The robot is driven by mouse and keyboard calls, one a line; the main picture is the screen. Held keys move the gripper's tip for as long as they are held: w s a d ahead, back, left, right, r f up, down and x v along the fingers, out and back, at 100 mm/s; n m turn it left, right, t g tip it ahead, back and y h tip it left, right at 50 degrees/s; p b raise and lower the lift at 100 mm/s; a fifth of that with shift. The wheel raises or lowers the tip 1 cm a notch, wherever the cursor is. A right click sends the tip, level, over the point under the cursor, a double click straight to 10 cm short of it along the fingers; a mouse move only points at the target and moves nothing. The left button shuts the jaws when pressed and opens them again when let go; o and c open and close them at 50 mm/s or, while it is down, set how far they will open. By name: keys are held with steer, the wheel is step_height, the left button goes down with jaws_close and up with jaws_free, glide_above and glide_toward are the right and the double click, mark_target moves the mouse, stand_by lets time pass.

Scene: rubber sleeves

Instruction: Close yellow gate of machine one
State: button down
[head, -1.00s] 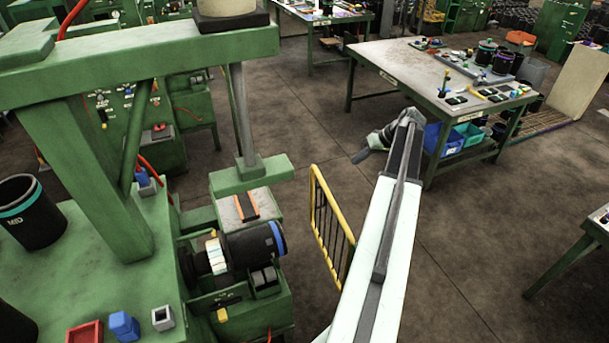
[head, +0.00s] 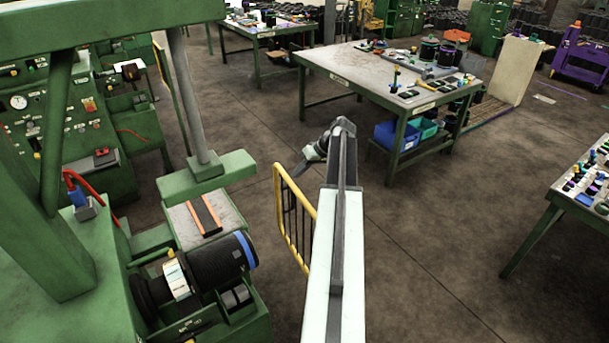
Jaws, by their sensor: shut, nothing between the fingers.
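The yellow gate (head: 295,222), a tubular frame with dark upright bars, stands to the right of the green machine (head: 206,178). It stands apart from the machine's front, with floor showing between them. My arm reaches up the middle of the head view, and its lower part passes close to the gate's right edge in the picture. My gripper (head: 303,168) is at the arm's far end, pointing down and left, near the gate's upper edge. It is shut and empty. Whether it touches the gate cannot be told.
A dark roller with a blue band (head: 222,262) sits on the machine's front. A worktable (head: 340,62) with blue and teal bins stands beyond my arm. Another table (head: 590,190) is at the right. Open floor lies between them.

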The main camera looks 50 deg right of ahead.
steer(key=w+a, duration=0.1)
steer(key=a+f, duration=0.1)
steer(key=a, duration=0.1)
steer(key=w+a, duration=0.1)
steer(key=shift+w+a+f, duration=0.15)
steer(key=shift+w+f, duration=0.2)
